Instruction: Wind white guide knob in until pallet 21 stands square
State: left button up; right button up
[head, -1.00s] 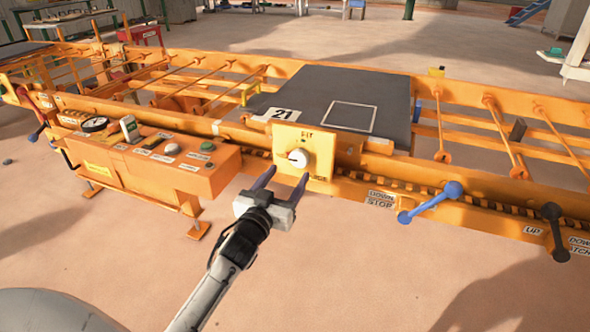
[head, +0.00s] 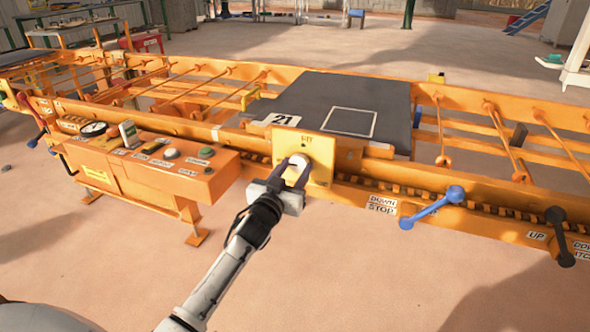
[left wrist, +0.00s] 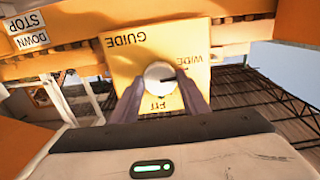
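The white guide knob (head: 299,160) sits on a yellow plate (head: 318,147) at the front rail. In the left wrist view the knob (left wrist: 159,75) shows a dark pointer line towards the word WIDE; FIT and GUIDE are also on the plate (left wrist: 125,62). My left gripper (head: 293,168) has its two fingers on either side of the knob and looks closed on it; the fingers (left wrist: 160,85) flank it in the left wrist view too. My right gripper is out of view.
An orange control box (head: 150,170) with a gauge and buttons stands left of my left arm. A blue-handled lever (head: 432,207) and a black lever (head: 558,235) stick out from the front rail at the right. The floor in front is clear.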

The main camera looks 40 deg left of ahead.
pick_arm(q)
jog(key=shift+m, duration=0.4)
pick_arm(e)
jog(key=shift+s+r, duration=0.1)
pick_arm(q)
jog(key=shift+m+p, duration=0.4)
jog(key=shift+m, duration=0.2)
jog(key=m, duration=0.3)
jog(key=shift+p, duration=0.35)
jog(key=shift+m, duration=1.3)
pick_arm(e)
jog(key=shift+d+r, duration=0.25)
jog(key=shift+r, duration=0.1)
pick_arm(q)
jog(key=shift+m, duration=0.3)
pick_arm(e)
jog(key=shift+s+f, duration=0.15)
pick_arm(q)
jog(key=o, duration=1.1)
jog(key=shift+c, duration=0.2)
